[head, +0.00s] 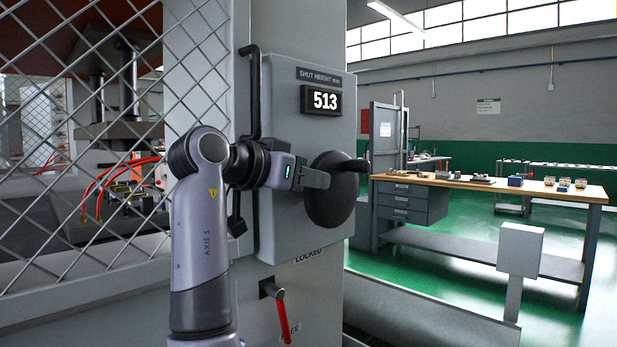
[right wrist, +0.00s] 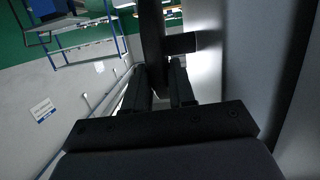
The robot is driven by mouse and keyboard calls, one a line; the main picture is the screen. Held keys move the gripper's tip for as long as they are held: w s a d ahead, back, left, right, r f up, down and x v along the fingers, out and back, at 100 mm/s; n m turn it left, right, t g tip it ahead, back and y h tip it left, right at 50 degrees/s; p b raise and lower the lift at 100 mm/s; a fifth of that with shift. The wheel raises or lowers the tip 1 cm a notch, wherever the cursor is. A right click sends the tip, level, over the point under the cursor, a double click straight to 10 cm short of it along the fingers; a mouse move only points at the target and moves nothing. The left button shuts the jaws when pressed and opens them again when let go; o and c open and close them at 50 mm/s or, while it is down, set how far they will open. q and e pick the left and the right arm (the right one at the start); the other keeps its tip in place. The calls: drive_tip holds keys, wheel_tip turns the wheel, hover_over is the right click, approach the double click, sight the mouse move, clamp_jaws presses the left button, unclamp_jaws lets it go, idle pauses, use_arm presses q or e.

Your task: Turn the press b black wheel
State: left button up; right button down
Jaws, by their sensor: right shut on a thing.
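The black wheel (head: 333,205) is mounted on the grey panel of the press, below a display (head: 325,100) reading 513 under the label "SHUT HEIGHT mm". A short black handle (head: 355,165) sticks out from the wheel's upper right. My right gripper (head: 322,180) reaches in from the left and is shut on the wheel's near-left rim. In the right wrist view the dark wheel (right wrist: 151,35) stands edge-on between the two fingers (right wrist: 161,82). The fingers cover part of the rim. My left gripper is not in view.
A red lever (head: 281,312) sits below the panel, between the labels "LOCKED" and "FREE". A bent black bar (head: 253,95) stands on the panel's left edge. A wire-mesh guard (head: 75,130) fills the left. A workbench (head: 490,184) stands behind at right, across green floor.

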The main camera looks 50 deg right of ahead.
drive_tip(key=shift+r, duration=0.1)
drive_tip(key=c, duration=1)
unclamp_jaws()
drive_tip(key=shift+w, duration=0.1)
drive_tip(key=shift+a, duration=0.1)
drive_tip(key=v, duration=0.7)
